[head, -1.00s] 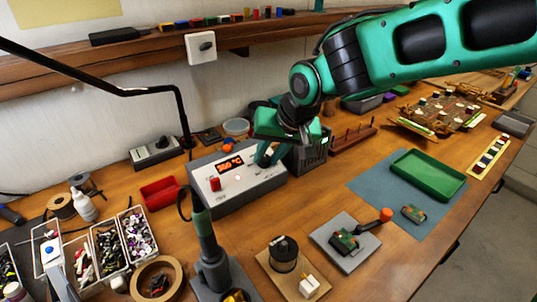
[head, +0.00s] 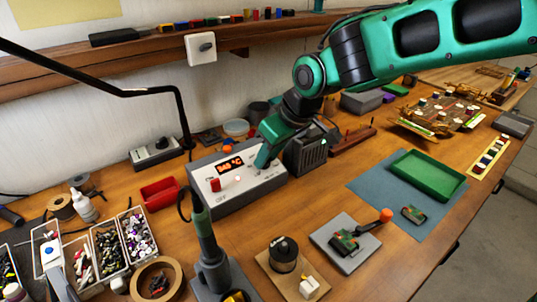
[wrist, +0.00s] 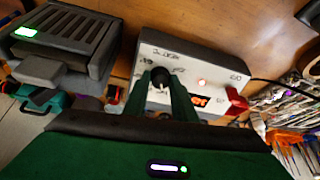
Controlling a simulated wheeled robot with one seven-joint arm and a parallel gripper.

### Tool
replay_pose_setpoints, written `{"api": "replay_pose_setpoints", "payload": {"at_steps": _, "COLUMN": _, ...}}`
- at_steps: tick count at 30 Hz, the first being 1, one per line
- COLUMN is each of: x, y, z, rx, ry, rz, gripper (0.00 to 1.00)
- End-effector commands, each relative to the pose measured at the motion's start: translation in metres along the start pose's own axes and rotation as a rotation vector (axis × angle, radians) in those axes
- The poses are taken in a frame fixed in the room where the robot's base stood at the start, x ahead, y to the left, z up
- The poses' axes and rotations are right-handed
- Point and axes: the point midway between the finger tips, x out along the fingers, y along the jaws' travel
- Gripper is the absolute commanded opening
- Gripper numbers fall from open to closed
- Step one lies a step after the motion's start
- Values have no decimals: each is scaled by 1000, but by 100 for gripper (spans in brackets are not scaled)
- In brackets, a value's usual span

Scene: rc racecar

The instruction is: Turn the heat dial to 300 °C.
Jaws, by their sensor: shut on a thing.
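The soldering station (head: 222,200) is a light grey box with a lit orange-red display (head: 231,164). The display seems to read about 340 °C, but its digits are blurred. My gripper (head: 262,162) is at the right part of the station's front panel. In the wrist view my gripper (wrist: 162,85) has its two green fingers on either side of the black heat dial (wrist: 160,75), shut on it. A pale pointer mark shows on the dial. In the head view the dial is hidden behind the fingers.
A red switch (head: 215,184) sits on the panel's left part. A dark vented box (head: 306,152) stands close to the station's right. The soldering iron in its holder (head: 210,255) stands in front. A red tray (head: 160,192) lies to the left.

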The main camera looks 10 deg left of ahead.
Motion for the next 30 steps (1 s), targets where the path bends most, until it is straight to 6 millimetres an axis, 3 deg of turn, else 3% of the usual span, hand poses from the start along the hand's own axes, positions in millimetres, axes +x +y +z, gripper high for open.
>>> {"api": "replay_pose_setpoints", "payload": {"at_steps": 16, "x": 1, "y": 4, "z": 3, "rx": -17, "ry": -10, "rz": 3, "gripper": 2}}
{"api": "replay_pose_setpoints", "payload": {"at_steps": 17, "x": 1, "y": 4, "z": 3, "rx": -17, "ry": -10, "rz": 4, "gripper": 29}}
{"api": "replay_pose_setpoints", "payload": {"at_steps": 19, "x": 1, "y": 4, "z": 3, "rx": -18, "ry": -9, "rz": 3, "gripper": 43}}
{"api": "replay_pose_setpoints", "payload": {"at_steps": 30, "x": -4, "y": 2, "z": 1, "rx": -22, "ry": -3, "rz": 1, "gripper": 43}}
